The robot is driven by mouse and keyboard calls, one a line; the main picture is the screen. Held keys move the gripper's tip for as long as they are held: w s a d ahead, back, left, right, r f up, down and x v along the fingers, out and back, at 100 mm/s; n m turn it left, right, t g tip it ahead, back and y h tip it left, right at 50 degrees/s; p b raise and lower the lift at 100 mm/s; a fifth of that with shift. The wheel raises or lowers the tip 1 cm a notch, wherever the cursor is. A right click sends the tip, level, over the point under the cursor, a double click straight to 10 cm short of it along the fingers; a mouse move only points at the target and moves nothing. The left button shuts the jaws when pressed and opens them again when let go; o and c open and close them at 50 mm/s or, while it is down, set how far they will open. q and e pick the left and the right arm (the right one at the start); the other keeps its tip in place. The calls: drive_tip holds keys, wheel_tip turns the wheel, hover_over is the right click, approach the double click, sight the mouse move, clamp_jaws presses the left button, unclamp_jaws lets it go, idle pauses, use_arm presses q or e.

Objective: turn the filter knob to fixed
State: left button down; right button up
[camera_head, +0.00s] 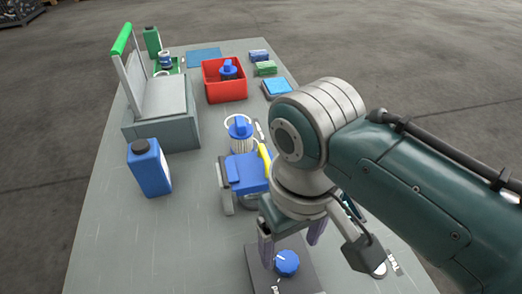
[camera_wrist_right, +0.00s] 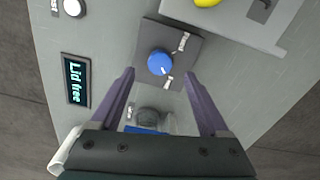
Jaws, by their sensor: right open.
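The blue filter knob (camera_head: 287,263) sits on a dark square plate (camera_head: 258,272) at the near end of the table. In the right wrist view the knob (camera_wrist_right: 160,62) is round with a small white mark, and white labels stand beside it on the plate (camera_wrist_right: 190,70); I cannot read them surely. My right gripper (camera_head: 291,243) is open above the plate, pointing down. In the wrist view its purple fingertips (camera_wrist_right: 159,73) stand apart, one on each side of the knob's near edge, and nothing is between them. My left gripper is not in view.
A display (camera_wrist_right: 75,80) reads "Lid free" beside the plate. A blue jug (camera_head: 149,168), a grey box with a raised lid (camera_head: 160,132), a red bin (camera_head: 226,90) and a blue-topped filter (camera_head: 240,130) stand farther back. My right arm hides part of the table's right side.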

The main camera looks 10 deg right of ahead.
sight(288, 261)
wheel_tip(288, 261, down, 5)
drive_tip(key=shift+b, duration=0.8)
drive_tip(key=shift+c, duration=0.2)
clamp_jaws()
